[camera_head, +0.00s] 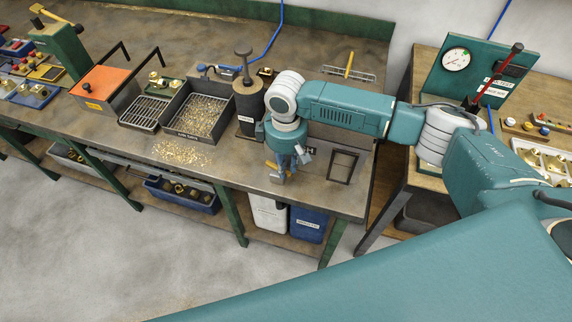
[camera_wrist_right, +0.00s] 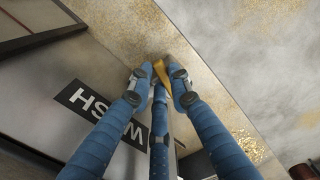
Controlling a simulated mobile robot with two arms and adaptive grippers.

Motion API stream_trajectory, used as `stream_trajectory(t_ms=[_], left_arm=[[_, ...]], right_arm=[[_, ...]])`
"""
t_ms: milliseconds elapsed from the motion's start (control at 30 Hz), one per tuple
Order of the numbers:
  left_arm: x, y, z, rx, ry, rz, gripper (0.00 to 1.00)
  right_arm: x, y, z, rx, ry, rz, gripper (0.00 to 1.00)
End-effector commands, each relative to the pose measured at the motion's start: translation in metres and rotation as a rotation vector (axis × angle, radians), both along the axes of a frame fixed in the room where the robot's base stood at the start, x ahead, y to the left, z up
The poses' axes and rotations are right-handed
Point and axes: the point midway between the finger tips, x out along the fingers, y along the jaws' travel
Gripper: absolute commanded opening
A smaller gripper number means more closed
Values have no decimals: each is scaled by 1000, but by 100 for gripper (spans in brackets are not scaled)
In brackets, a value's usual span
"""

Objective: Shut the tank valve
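In the head view my right gripper (camera_head: 281,172) points down at the front edge of the bench, in front of a grey surface. In the right wrist view its blue fingers (camera_wrist_right: 160,76) close in on a small yellow handle (camera_wrist_right: 163,72), which looks like the tank valve's lever. The fingertips sit close on both sides of it and seem to hold it. A bit of yellow (camera_head: 270,165) also shows beside the fingers in the head view. A black label reading WASH (camera_wrist_right: 98,118) is on the grey surface beside it. The fingers hide the valve's body. My left gripper is out of view.
A dark cylinder with a T-handle (camera_head: 246,100) stands behind the gripper. A tray of brass chips (camera_head: 200,113) is left of it, with loose chips (camera_head: 180,154) on the bench. A dark square frame (camera_head: 343,166) lies to the right. Containers (camera_head: 308,225) stand below.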

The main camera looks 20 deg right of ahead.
Motion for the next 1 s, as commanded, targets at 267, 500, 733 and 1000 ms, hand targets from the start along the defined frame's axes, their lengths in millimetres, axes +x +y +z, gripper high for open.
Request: stream_trajectory(t_ms=[267, 500, 733, 1000], left_arm=[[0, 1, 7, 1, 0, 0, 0], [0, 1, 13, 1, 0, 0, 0], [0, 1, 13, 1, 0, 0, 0], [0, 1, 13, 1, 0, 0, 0]], right_arm=[[2, -1, 2, 1, 2, 90, 0], [6, -3, 1, 1, 1, 265, 0], [6, -3, 1, 0, 0, 281, 0], [6, -3, 1, 0, 0, 280, 38]])
